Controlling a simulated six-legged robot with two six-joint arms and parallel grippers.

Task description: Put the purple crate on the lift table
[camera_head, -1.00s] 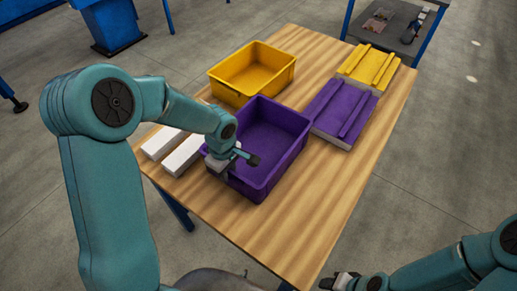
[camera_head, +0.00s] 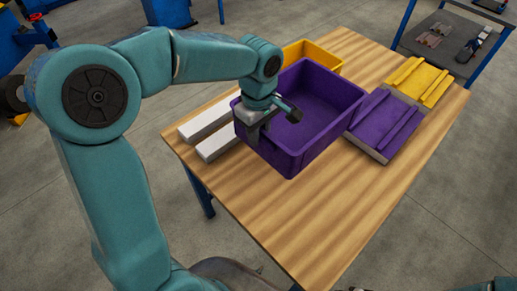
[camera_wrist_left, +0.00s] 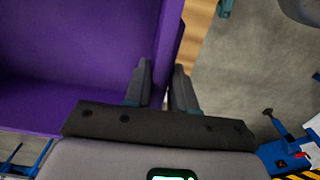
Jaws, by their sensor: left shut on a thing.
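The purple crate (camera_head: 318,98) is an open box, empty as far as I see, and appears raised above the wooden table. My left gripper (camera_head: 258,128) is shut on its near left wall. In the left wrist view the two fingers (camera_wrist_left: 162,72) straddle the crate's wall (camera_wrist_left: 165,45). Only small dark bits at the bottom edge of the head view may be my right gripper; its jaws cannot be made out. I cannot clearly identify the lift table.
The wooden table (camera_head: 290,215) holds white bars (camera_head: 212,145), a yellow crate (camera_head: 305,54) behind the purple one, a purple ribbed panel (camera_head: 385,122) and a yellow one (camera_head: 420,80). A grey cart (camera_head: 440,52) stands behind. Blue equipment (camera_head: 168,10) stands at the back left.

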